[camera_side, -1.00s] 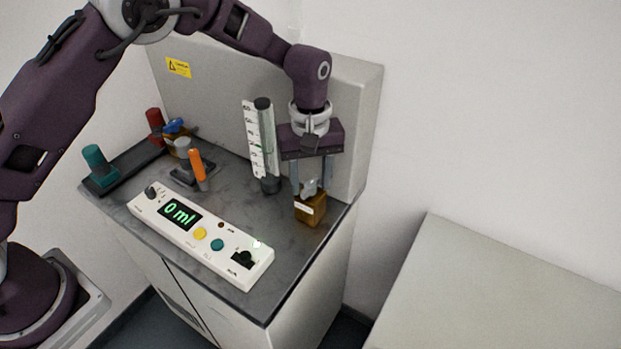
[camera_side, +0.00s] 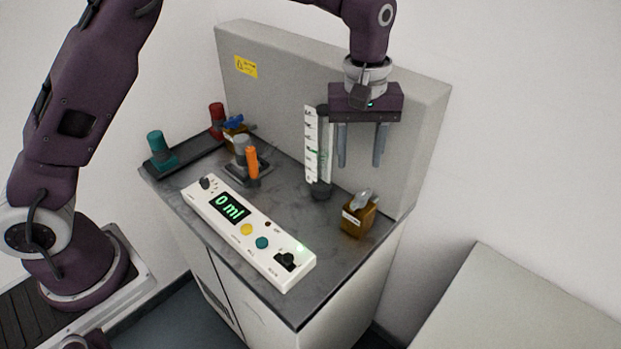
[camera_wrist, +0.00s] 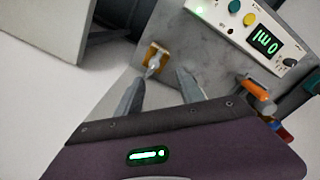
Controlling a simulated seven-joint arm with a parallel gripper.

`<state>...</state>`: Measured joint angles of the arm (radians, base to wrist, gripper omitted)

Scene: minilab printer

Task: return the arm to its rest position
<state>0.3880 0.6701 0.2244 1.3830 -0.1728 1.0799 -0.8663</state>
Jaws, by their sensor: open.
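My gripper (camera_side: 361,150) is open and empty in the side view, raised above the right end of the cabinet top. Its two grey fingers point down and are spread apart. Below it, clear of the fingertips, an amber square bottle (camera_side: 358,219) with a clear stopper and a white label stands upright on the dark top. In the wrist view the fingers (camera_wrist: 160,92) are spread, and the amber bottle (camera_wrist: 155,54) shows beyond them.
A graduated cylinder with a white scale (camera_side: 317,150) stands left of my gripper, near the back panel (camera_side: 290,85). A white control box (camera_side: 250,232) reading "0 ml" lies along the front. Several bottles and an orange-handled item (camera_side: 252,163) stand at the left. A pale bench (camera_side: 520,300) is at the right.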

